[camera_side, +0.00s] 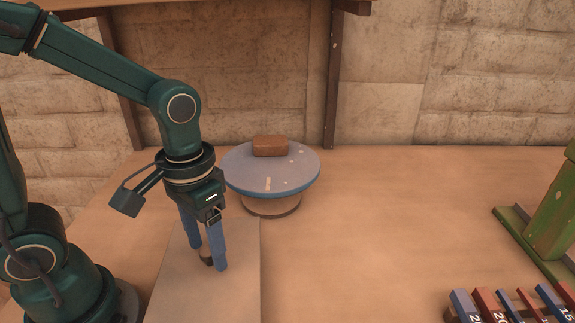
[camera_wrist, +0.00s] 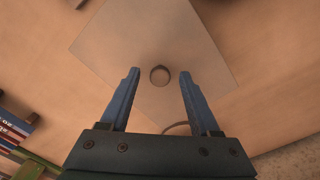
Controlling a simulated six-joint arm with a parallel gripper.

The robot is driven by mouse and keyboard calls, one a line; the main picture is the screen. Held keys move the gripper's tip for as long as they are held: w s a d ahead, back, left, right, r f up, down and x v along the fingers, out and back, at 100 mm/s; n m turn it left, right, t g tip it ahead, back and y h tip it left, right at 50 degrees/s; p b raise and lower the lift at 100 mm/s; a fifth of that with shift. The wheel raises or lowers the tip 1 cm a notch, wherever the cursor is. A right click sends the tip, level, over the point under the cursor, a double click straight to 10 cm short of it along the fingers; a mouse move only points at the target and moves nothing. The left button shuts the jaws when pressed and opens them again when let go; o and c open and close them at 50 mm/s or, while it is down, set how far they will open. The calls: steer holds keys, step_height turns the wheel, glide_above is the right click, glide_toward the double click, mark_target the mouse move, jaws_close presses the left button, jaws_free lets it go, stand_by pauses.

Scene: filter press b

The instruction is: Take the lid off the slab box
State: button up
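The slab box lid (camera_side: 235,292) is a flat, pale tan square panel in the lower left of the side view. It also shows in the wrist view (camera_wrist: 185,40), turned at an angle. A small round dark-rimmed knob (camera_wrist: 160,76) stands near its middle. My gripper (camera_side: 208,257) points down over the panel with two blue fingers. In the wrist view my gripper (camera_wrist: 160,72) is open, one finger on each side of the knob, with a gap on both sides. The box below the lid cannot be made out.
A round blue-topped stand (camera_side: 240,180) with a brown block (camera_side: 270,146) is behind my gripper. A green wooden piece (camera_side: 553,225) and several numbered blue and red bars (camera_side: 490,306) are at the right. The table's middle is clear. Shelf posts (camera_side: 333,80) stand at the back wall.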

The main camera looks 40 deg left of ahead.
jaws_close()
steer(key=shift+r, duration=0.1)
